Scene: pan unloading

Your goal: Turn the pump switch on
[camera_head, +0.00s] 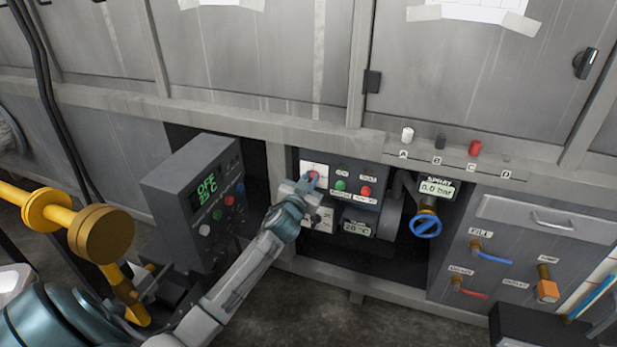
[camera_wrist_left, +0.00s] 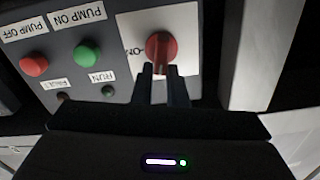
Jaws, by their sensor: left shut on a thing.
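A red rotary switch knob (camera_head: 313,175) sits on a white plate on the grey pump panel. It also shows in the left wrist view (camera_wrist_left: 161,48), with an "ON" mark on the plate to its left. My left gripper (camera_head: 307,184) is at the knob, its two dark fingers (camera_wrist_left: 161,74) shut on the knob's ridge. The ridge stands about upright in the wrist view. Beside the plate are a green button (camera_wrist_left: 87,53) labelled "PUMP ON" and a red button (camera_wrist_left: 33,65) labelled "PUMP OFF". My right gripper is not in view.
Right of the panel are a blue handwheel (camera_head: 426,226) and a panel with several coloured valve handles. A frame post borders the pump panel closely.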

